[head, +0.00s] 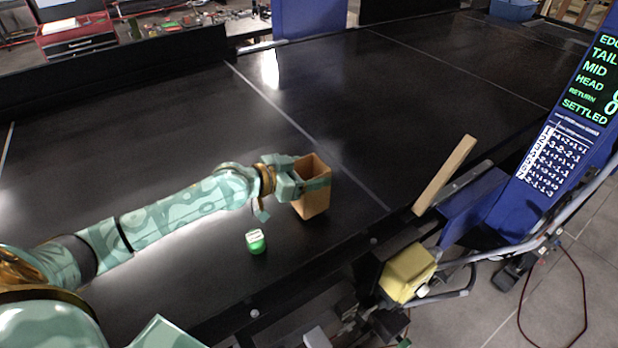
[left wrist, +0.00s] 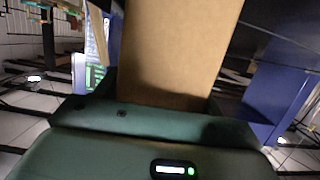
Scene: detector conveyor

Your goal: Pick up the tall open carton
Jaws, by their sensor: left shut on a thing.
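The tall open carton (head: 314,202) is brown, with its open top facing up, over the black conveyor belt in the head view. My left gripper (head: 306,184) is shut on the carton near its upper part, with a finger across its near side. In the left wrist view the carton (left wrist: 178,45) fills the upper middle, between the green fingers of the gripper (left wrist: 165,110). I cannot tell whether the carton's base touches the belt. My right gripper is not in view.
A small green and white object (head: 256,242) stands on the belt just left of the carton. A wooden bar (head: 444,176) lies at the belt's right edge. A yellow block (head: 407,273) and a blue display panel (head: 570,130) stand beyond that edge. The belt (head: 400,90) behind is clear.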

